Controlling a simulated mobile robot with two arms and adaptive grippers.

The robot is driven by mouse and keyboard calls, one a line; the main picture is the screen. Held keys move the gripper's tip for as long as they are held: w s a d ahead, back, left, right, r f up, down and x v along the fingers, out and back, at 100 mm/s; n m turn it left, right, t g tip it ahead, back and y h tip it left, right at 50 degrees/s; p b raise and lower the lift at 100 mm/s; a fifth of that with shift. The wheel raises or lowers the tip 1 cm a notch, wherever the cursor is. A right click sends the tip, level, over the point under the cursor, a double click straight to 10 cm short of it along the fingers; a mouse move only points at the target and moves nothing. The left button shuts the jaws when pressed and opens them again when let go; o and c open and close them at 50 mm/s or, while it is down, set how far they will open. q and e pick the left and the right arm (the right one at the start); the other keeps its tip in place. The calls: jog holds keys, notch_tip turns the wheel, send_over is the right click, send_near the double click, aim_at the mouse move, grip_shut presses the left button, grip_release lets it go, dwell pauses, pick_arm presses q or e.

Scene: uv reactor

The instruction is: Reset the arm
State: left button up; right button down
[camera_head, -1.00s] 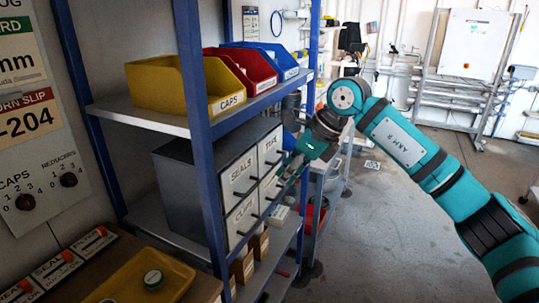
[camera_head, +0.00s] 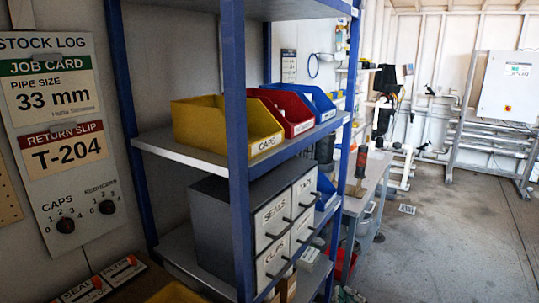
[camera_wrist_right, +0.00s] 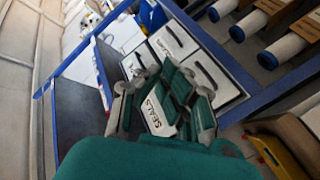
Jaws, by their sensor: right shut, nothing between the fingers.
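My right gripper (camera_wrist_right: 163,85) shows in the wrist view, with its teal and grey fingers empty and shut. It is in front of the white-faced drawer unit, and the SEALS label shows between and below its fingers. My right arm and gripper do not show in the head view now. The grey drawer unit (camera_head: 223,222) stands on the middle shelf, with drawers labelled SEALS and TAPE among others; all look closed. My left gripper is in neither view.
A blue-posted rack (camera_head: 236,130) holds yellow (camera_head: 222,133), red (camera_head: 300,128) and blue (camera_head: 320,104) bins above the drawers. A stock log board (camera_head: 60,120) hangs at left. A workbench (camera_head: 362,195) stands beyond the rack. Floor (camera_head: 430,250) at right looks clear.

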jog(key=s+d+f+m+g, duration=0.25)
jog(key=s+f+g, duration=0.35)
jog(key=s+f, duration=0.5)
jog(key=s+d+f+m+g, duration=0.25)
jog(key=s+f+g, duration=0.5)
jog(key=s, duration=0.75)
notch_tip(320, 180, down, 27)
jog(key=s, duration=0.3)
jog(key=s+d+f+g, duration=0.2)
jog(key=s+f, duration=1.3)
jog(key=s, duration=0.1)
jog(key=shift+f+h, duration=0.3)
jog(key=shift+s, duration=0.1)
